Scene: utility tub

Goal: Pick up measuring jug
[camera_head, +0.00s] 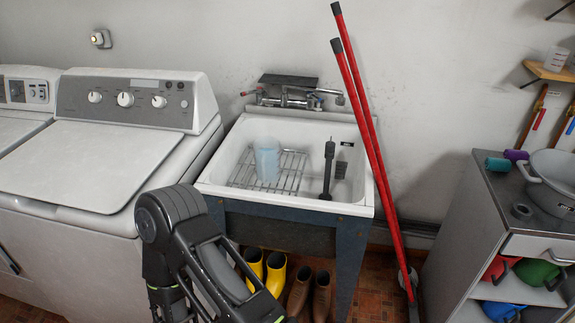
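A translucent light-blue jug-like container (267,161) stands upright in the white utility tub (215,187), on a wire rack (288,172) in its left half. A small clear cup or jug with markings (556,59) also stands on a wooden wall shelf at the upper right; I cannot tell which of the two is the measuring jug. A dark arm of mine shows at the lower left in front of the tub. Neither gripper's fingers can be seen, and nothing is seen touching the blue container.
A black long-handled tool (328,168) stands in the tub's right half. Wall taps (300,97) overhang its back. Red poles (366,125) lean beside its right edge. A washer (100,150) stands left; a cabinet (470,215) with a large bowl (556,180) stands right. Boots (276,274) are below.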

